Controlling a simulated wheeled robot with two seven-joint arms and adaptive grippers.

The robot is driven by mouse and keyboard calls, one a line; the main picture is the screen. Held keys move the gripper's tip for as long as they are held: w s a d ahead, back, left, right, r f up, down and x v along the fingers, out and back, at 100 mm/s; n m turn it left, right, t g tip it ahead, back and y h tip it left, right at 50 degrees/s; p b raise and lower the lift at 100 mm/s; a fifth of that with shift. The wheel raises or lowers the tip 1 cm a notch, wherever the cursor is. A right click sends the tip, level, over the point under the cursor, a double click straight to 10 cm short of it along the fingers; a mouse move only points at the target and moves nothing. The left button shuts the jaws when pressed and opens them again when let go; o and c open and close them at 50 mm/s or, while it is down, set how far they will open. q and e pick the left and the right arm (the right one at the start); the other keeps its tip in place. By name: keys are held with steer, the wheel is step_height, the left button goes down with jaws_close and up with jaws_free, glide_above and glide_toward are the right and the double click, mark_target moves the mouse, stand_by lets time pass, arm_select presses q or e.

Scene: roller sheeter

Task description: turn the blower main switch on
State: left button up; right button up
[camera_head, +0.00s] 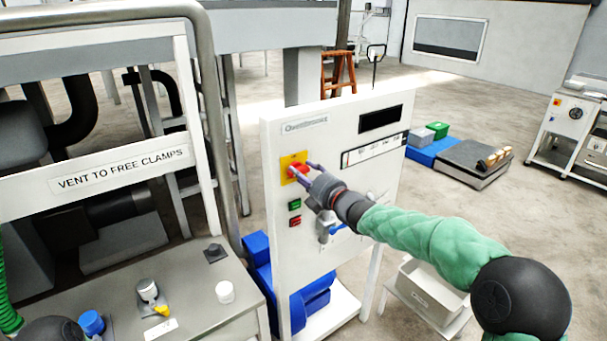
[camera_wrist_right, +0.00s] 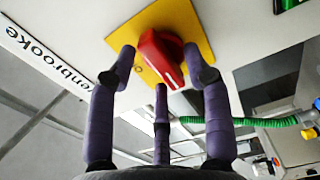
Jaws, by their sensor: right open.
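The blower main switch is a red rotary knob (camera_head: 299,169) on a yellow square plate (camera_head: 286,163), on the front of a white control cabinet (camera_head: 283,238). In the right wrist view the red knob (camera_wrist_right: 160,57) has a white mark on its end, and the yellow plate (camera_wrist_right: 193,22) lies behind it. My right gripper (camera_head: 308,171) is at the knob. In the right wrist view its purple fingers (camera_wrist_right: 163,72) are spread open around the knob, with a gap showing on the left side; whether any finger touches it I cannot tell. My left gripper is not in view.
A green button (camera_head: 295,205) and a red button (camera_head: 295,221) sit below the plate. A blue-handled valve (camera_head: 330,230) is beneath my right wrist. A bench (camera_head: 190,285) with small containers stands at the lower left. A metal pipe frame (camera_head: 205,60) rises left of the cabinet.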

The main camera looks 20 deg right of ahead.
steer(key=shift+w, duration=0.1)
steer(key=shift+c, duration=0.2)
jaws_close()
steer(key=shift+m, duration=0.3)
steer(key=m+p, duration=0.1)
steer(key=m, duration=0.2)
steer(key=m+p, duration=0.1)
steer(key=m, duration=0.4)
steer(key=shift+d+p, duration=0.1)
steer(key=shift+p, duration=0.25)
steer(key=m+p, duration=0.2)
steer(key=m, duration=0.3)
steer(key=shift+f, duration=0.1)
steer(key=shift+w+d+f+m+p, duration=0.1)
steer(key=shift+m+p, duration=0.8)
steer(key=shift+m, duration=1.2)
